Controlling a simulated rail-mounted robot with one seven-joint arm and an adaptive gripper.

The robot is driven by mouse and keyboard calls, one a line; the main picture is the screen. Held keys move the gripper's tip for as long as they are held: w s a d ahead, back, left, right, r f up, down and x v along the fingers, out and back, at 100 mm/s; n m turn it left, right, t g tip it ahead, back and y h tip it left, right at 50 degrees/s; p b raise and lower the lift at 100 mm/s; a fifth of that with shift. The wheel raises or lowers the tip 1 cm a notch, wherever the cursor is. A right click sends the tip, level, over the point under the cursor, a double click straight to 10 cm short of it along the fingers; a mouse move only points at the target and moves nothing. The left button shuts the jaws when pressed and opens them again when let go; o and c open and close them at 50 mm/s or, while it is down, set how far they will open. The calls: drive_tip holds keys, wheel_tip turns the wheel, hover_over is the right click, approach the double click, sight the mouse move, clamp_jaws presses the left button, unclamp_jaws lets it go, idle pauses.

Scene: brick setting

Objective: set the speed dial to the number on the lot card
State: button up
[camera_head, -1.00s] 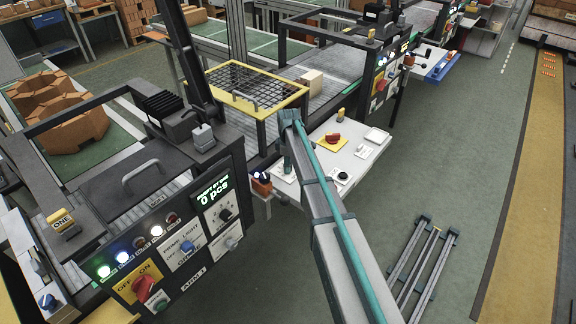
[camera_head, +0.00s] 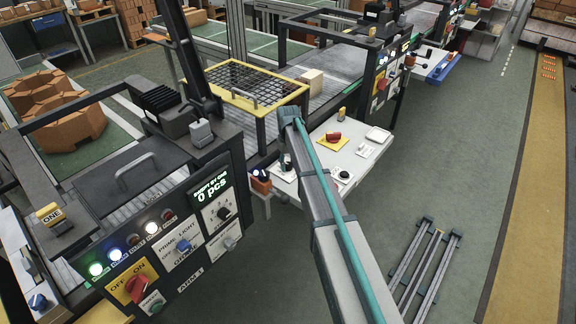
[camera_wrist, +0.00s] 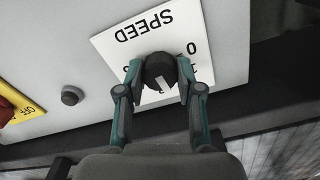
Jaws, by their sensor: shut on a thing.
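The speed dial (camera_wrist: 157,66) is a round black knob with a pale pointer mark. It sits on a white plate (camera_wrist: 117,44) lettered SPEED, upside down in the wrist view. My gripper (camera_wrist: 159,76) is shut on the dial, one finger on each side. The pointer mark faces the lower part of the picture. A 0 shows at right; the other numbers are partly covered by the fingers. In the head view my arm hides the dial.
A red switch on a yellow plate (camera_head: 333,139) and another black knob (camera_head: 343,175) are on the same white panel. A small dark button (camera_wrist: 71,96) sits beside the SPEED plate. A control panel with a 0 pcs display (camera_head: 212,190) stands at left.

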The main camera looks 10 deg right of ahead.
sight(288, 164)
drive_tip(key=m, duration=0.4)
drive_tip(key=shift+m+b, duration=0.4)
idle(0.4)
drive_tip(key=o, duration=1.2)
drive_tip(key=shift+c, duration=0.2)
wheel_tip(288, 164, up, 12)
